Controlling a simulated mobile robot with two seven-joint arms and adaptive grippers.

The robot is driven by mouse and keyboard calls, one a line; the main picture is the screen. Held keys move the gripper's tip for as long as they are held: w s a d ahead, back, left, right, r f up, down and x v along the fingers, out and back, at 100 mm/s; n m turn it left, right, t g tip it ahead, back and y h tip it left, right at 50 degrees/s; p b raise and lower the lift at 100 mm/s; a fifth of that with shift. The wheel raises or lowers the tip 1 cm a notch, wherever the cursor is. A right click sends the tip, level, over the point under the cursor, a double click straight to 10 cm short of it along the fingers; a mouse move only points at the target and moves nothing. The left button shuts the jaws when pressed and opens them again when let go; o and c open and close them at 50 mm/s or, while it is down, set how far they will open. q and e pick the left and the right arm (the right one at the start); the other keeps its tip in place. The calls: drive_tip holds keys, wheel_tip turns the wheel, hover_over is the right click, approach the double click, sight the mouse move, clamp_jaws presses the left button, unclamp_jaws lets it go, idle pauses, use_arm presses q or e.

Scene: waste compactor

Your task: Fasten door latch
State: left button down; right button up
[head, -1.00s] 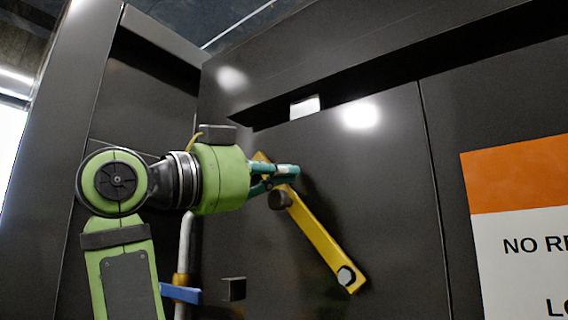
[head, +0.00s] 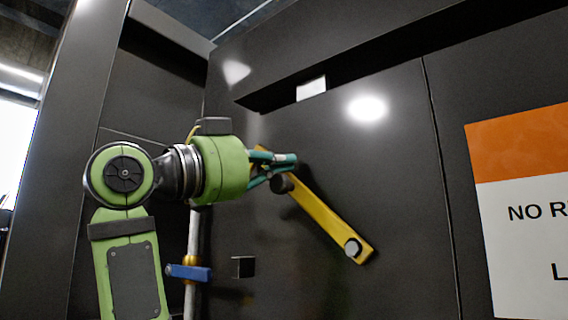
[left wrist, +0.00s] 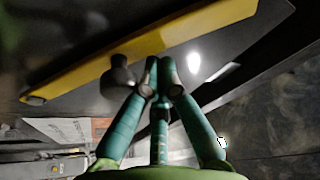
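The yellow latch bar (head: 322,213) slants across the dark door (head: 390,180), from a bolt (head: 353,247) at its lower right to its upper-left end. A dark round knob (head: 282,183) stands out near that upper end. My left gripper (head: 292,160) is at the upper end, just above the knob, and hides part of the bar. In the left wrist view its teal fingertips (left wrist: 159,76) are together with nothing visible between them. There the knob (left wrist: 118,80) is left of the fingers, and the yellow bar (left wrist: 150,45) runs behind. My right gripper is not in view.
A small black block (head: 243,267) juts out at the lower left. Beside it is a vertical pipe (head: 193,235) with a blue handle (head: 190,273). An orange and white sign (head: 525,190) is on the right. The door face right of the bar is clear.

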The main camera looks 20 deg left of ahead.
use_arm(q)
drive_tip(key=a+f+n+y+b, duration=0.1)
drive_tip(key=f+n+b, duration=0.1)
drive_tip(key=n+b, duration=0.1)
drive_tip(key=w+a+f+n+t+y+b, duration=0.1)
drive_tip(key=a+f+n+b, duration=0.1)
drive_tip(key=f+b, duration=0.1)
drive_tip(key=a+f+n+t+b, duration=0.1)
drive_tip(key=f+n+b, duration=0.2)
drive_tip(key=shift+w+a+n+y, duration=0.3)
drive_tip(key=shift+w+y, duration=0.05)
drive_tip(key=shift+y, duration=0.05)
drive_tip(key=shift+w+a+f+n+t+y+b, duration=0.1)
drive_tip(key=shift+a+f+n+t+y+b, duration=0.1)
drive_tip(key=shift+f+n+t+y+b, duration=0.35)
drive_tip(key=shift+a+f+g+h+b, duration=0.1)
drive_tip(key=shift+f+g+h+b, duration=0.2)
drive_tip(key=shift+f+b, duration=0.3)
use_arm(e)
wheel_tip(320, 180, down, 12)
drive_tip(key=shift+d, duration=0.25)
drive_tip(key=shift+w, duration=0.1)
use_arm(q)
drive_tip(key=shift+r, duration=0.1)
